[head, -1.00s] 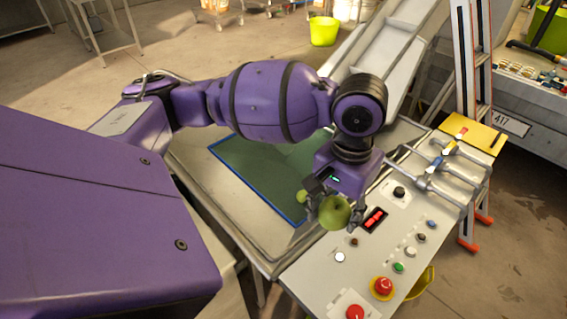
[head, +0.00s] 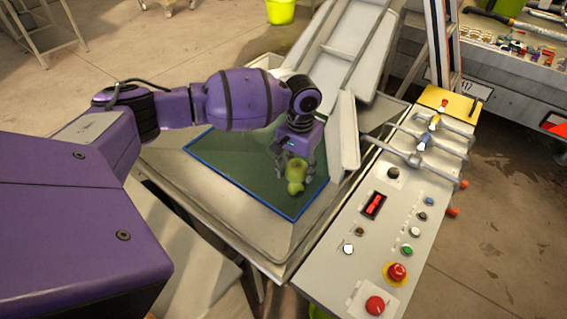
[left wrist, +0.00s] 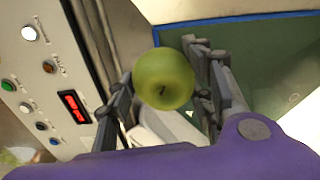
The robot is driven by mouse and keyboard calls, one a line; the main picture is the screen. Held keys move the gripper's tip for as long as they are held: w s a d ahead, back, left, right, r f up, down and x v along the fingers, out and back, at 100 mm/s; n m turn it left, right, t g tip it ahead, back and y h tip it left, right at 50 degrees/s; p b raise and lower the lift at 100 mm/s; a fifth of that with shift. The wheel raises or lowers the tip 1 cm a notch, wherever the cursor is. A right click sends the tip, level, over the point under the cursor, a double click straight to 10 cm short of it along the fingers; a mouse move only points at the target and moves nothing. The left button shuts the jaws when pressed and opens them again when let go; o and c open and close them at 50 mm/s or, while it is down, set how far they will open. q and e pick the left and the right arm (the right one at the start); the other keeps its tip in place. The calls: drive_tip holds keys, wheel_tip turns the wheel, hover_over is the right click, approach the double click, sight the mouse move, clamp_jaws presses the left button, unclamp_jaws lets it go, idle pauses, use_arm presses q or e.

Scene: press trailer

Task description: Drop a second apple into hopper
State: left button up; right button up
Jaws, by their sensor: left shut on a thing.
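My left gripper (head: 296,165) is shut on a green apple (left wrist: 164,80), which shows stem end toward the left wrist camera. In the head view the held apple (head: 297,168) is over the green, blue-edged surface (head: 230,165) set in a wide metal basin, which looks like the hopper. A second small yellow-green apple (head: 295,187) shows just below the held one in the head view and seems to lie on the green surface. The two overlap, so I cannot tell the gap between them. My right gripper is not in view.
A control panel (head: 375,235) with coloured buttons and a red display stands right of the basin. A metal chute (head: 345,45) slopes up behind it, and an upright metal plate (head: 343,130) stands close right of my gripper. Valve handles (head: 425,150) are further right.

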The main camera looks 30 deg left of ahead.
use_arm(q)
drive_tip(key=w+a+f+b, duration=0.2)
drive_tip(key=a+f+b, duration=0.1)
drive_tip(key=f, duration=0.6)
drive_tip(key=shift+w+a+f, duration=0.15)
drive_tip(key=shift+a, duration=0.15)
drive_tip(key=o, duration=1.3)
drive_tip(key=shift+o, duration=0.2)
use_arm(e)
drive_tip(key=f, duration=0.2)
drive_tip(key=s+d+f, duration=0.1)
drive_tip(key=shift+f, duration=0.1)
use_arm(q)
wheel_tip(320, 180, up, 12)
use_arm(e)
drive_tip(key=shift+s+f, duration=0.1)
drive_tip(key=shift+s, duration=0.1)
